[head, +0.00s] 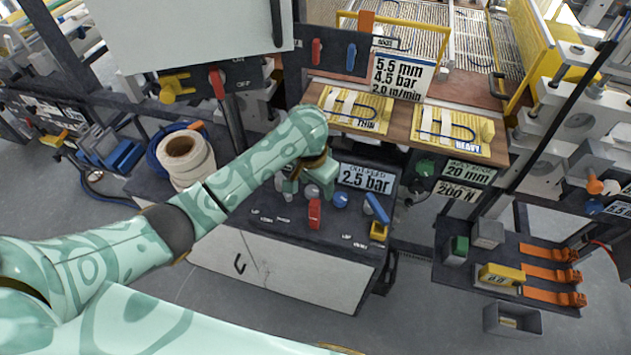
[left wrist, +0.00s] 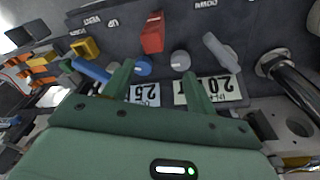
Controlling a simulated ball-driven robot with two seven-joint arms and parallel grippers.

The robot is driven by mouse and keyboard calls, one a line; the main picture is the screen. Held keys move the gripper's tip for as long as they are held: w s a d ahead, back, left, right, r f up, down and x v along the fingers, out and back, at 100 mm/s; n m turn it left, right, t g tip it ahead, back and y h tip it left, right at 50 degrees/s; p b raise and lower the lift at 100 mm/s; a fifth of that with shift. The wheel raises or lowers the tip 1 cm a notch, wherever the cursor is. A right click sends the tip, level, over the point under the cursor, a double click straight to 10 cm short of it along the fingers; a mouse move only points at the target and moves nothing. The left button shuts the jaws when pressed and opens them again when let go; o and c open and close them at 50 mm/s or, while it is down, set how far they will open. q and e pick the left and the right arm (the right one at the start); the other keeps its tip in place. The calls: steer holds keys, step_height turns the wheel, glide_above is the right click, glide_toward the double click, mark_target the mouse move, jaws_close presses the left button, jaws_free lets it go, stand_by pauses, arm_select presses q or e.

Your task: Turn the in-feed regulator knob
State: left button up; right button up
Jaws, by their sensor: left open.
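The in-feed regulator knob appears to be the round grey knob (head: 312,191) on the dark panel, beside a blue round knob (head: 341,201). In the left wrist view, the grey knob (left wrist: 180,60) is by the "2.0" plate (left wrist: 208,89), and the blue knob (left wrist: 143,66) is by the "2.5" plate (left wrist: 145,94). My left gripper (head: 309,184) is over the back of the panel. In the left wrist view, the left gripper (left wrist: 158,77) is open and empty, one finger near each knob, with no clear contact. My right gripper is out of view.
A red lever (head: 315,214), a blue lever (head: 376,207) and a yellow knob (head: 379,230) stand on the same panel. A white roll (head: 186,160) stands to the left. A wooden shelf with yellow cards (head: 355,110) is behind the gripper.

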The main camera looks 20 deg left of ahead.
arm_select(q)
step_height(320, 180, up, 6)
steer(key=n+g, duration=0.1)
steer(key=n, duration=0.1)
glide_above(313, 189)
steer(key=shift+y, duration=0.4)
step_height(313, 189, down, 16)
steer(key=b, duration=0.8)
steer(key=shift+a, duration=0.1)
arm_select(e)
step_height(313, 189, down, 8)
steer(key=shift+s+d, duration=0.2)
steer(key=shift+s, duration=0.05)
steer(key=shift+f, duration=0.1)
arm_select(q)
steer(key=c, duration=1)
